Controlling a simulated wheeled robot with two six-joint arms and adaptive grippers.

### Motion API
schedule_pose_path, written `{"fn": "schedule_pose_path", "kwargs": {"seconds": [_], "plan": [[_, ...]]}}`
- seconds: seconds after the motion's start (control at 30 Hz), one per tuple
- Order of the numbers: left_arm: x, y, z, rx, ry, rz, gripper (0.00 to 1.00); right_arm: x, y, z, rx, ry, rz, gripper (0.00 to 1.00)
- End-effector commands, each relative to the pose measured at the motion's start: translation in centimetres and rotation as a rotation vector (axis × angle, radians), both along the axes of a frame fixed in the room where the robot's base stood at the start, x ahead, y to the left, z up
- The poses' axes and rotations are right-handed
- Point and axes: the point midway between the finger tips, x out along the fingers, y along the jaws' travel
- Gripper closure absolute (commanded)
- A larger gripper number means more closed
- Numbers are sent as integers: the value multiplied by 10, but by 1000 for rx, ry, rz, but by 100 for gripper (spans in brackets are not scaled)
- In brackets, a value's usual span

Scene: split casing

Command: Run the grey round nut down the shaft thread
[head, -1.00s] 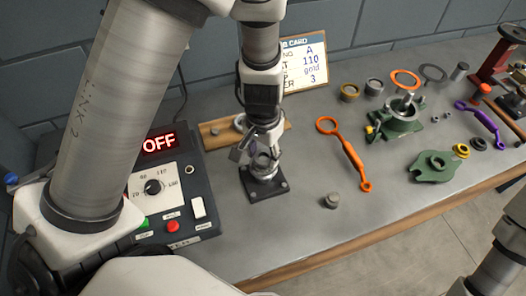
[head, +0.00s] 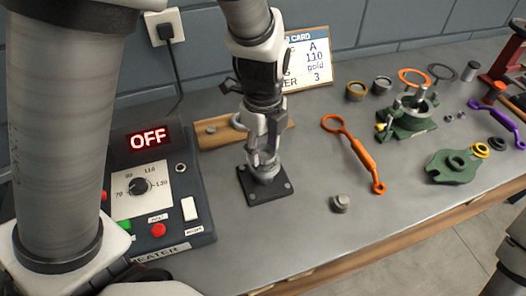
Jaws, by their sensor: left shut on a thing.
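My left gripper (head: 264,158) points down over the black square base plate (head: 284,191) and is shut on a small grey metal piece at the fixture, which I take for the grey round nut. The fingers cover most of it. The shaft and its thread are hidden behind the fingers, so how far down the nut sits cannot be told. A grey metal foot (head: 266,178) shows on the plate below the fingertips. My right gripper is out of view; only part of my right arm shows at the lower right edge.
A heater box (head: 145,190) reading OFF stands left. A wooden board (head: 215,135) lies behind the gripper. An orange ring spanner (head: 357,152) and a grey knob-like part (head: 340,203) lie right. Green casing parts (head: 408,117), (head: 455,167) are further right. The front middle of the bench is clear.

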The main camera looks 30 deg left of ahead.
Motion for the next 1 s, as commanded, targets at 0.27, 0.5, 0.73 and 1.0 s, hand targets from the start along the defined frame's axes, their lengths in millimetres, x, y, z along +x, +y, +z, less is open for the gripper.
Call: {"fn": "schedule_pose_path", "kwargs": {"seconds": [0.27, 0.5, 0.73, 1.0], "plan": [[3, -2, -6, 0, -4, -838, 90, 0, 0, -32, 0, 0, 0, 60], [3, -2, -1, 0, -2, -1050, 39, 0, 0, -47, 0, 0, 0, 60], [3, -2, -1, -1, -1, -1048, 20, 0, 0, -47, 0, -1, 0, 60], [2, -2, -1, -1, -1, -1047, 34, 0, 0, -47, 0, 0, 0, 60]]}}
